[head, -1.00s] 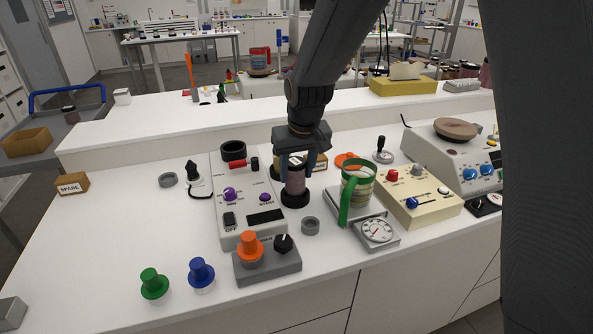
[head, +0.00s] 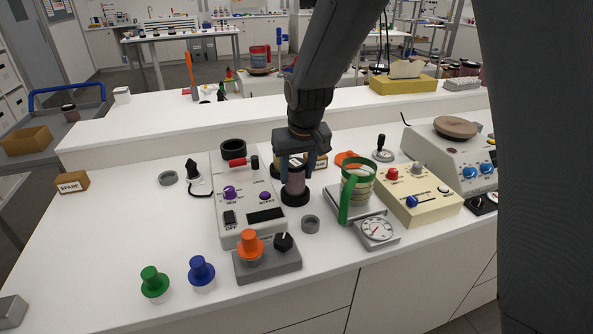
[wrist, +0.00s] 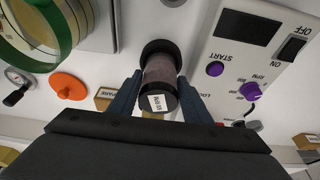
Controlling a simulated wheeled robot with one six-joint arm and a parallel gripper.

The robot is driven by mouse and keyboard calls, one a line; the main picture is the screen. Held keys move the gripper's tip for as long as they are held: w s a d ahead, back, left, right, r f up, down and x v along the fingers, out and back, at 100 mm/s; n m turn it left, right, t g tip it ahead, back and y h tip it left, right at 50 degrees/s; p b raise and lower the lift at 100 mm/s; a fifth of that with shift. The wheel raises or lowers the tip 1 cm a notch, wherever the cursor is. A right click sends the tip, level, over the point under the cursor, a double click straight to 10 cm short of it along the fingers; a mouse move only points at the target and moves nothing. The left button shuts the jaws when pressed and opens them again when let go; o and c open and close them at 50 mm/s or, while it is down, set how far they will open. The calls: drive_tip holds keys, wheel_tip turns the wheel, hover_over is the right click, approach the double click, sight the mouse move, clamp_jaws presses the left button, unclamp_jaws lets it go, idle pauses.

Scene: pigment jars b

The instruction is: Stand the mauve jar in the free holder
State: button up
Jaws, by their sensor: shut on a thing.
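The mauve jar (head: 294,181) is upright, with a black lid that bears a white label in the wrist view (wrist: 157,102). My gripper (head: 296,165) is shut on its upper part, with a finger on each side. The jar's foot meets a wider black ring (head: 295,197) on the bench, beside the white control box. That ring also shows in the wrist view (wrist: 160,46). I cannot tell whether the jar is fully seated in it.
The white control box (head: 265,215) stands close on the left. A scale (head: 377,231) carrying a green-handled jug (head: 357,190) stands on the right. A small grey ring (head: 310,224) lies in front.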

drive_tip(key=shift+f+b, duration=0.4)
drive_tip(key=shift+f, duration=0.65)
drive_tip(key=o, duration=1.5)
drive_tip(key=shift+b+v, duration=0.8)
drive_tip(key=shift+v, duration=3)
